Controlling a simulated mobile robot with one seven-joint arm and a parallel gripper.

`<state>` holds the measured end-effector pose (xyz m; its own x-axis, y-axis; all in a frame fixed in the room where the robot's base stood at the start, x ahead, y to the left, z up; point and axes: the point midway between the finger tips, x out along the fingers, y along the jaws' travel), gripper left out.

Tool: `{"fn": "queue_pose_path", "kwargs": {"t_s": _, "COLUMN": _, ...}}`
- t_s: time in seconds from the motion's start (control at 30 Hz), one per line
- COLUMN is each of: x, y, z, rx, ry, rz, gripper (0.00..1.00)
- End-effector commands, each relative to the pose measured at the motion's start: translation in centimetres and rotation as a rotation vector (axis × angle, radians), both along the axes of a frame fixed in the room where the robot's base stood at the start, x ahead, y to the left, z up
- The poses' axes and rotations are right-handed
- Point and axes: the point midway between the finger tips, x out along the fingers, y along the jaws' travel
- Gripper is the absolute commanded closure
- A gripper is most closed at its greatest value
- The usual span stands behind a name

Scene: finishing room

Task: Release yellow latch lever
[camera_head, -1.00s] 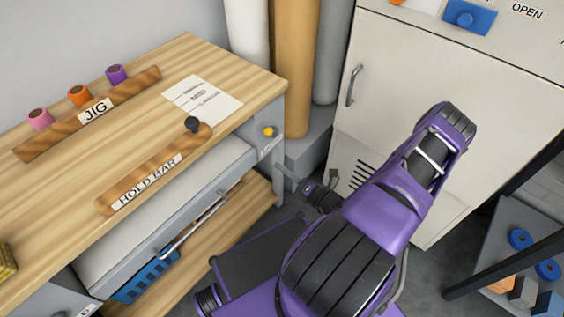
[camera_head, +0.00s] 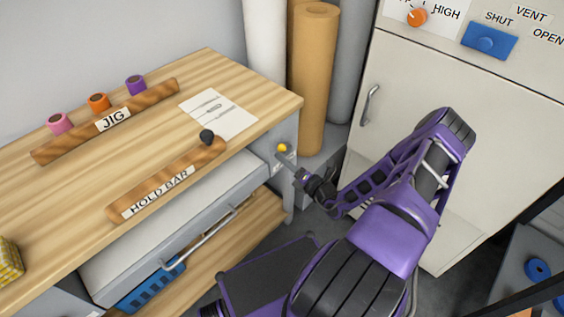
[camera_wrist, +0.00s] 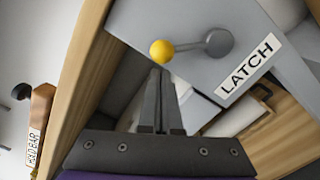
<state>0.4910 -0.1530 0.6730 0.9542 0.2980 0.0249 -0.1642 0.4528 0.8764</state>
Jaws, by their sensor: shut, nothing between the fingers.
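The yellow latch lever knob (camera_wrist: 162,51) sits on the end of a short grey arm that runs to a round grey pivot on the bench's grey end panel. A LATCH label (camera_wrist: 250,65) is beside the pivot. The knob also shows at the bench's right end in the head view (camera_head: 283,148). My gripper (camera_wrist: 160,72) is shut and empty. In the wrist view its fingertips appear just below the knob; I cannot tell whether they touch it. In the head view my gripper (camera_head: 283,156) is close to the knob.
The wooden bench (camera_head: 75,195) carries the HOLD BAR (camera_head: 165,178), the JIG rack (camera_head: 110,122) and a paper sheet (camera_head: 220,115). A drawer with a metal handle (camera_head: 200,237) is below. Upright rolls (camera_head: 313,80) and a pale cabinet (camera_head: 440,95) stand behind my arm.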

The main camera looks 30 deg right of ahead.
Motion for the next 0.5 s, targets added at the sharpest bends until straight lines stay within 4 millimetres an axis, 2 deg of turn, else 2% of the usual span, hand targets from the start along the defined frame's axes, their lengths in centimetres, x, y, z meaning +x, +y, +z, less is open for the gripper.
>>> {"fn": "queue_pose_path", "kwargs": {"t_s": 0.5, "x": 0.08, "y": -0.28, "z": 0.53, "rx": 0.061, "ry": 0.021, "rz": -0.001, "gripper": 1.0}}
